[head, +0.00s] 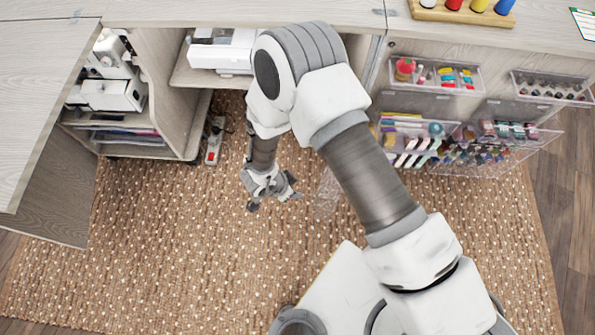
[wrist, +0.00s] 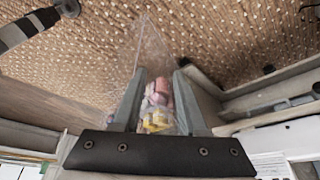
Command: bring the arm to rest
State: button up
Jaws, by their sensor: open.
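My arm reaches forward over the rug, bent, in the head view. My gripper (head: 274,198) hangs in front of the cabinet's open bay, with its fingers spread. In the wrist view my gripper (wrist: 159,80) shows two grey fingers apart. A clear plastic container (wrist: 148,52) with pink and yellow items shows between and beyond them; whether it touches a finger I cannot tell. A faint clear object (head: 327,193) shows just right of the gripper in the head view, partly behind my arm.
The wooden cabinet top (head: 240,12) runs along the back. A white sewing machine (head: 222,50) sits on a shelf behind my arm. Clear wall bins (head: 435,76) hold supplies at right. A power strip (head: 214,140) lies left of the gripper. The rug (head: 170,250) is clear at front left.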

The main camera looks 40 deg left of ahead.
jog(key=shift+s+r, duration=0.2)
jog(key=shift+r, duration=0.1)
dwell(0.4)
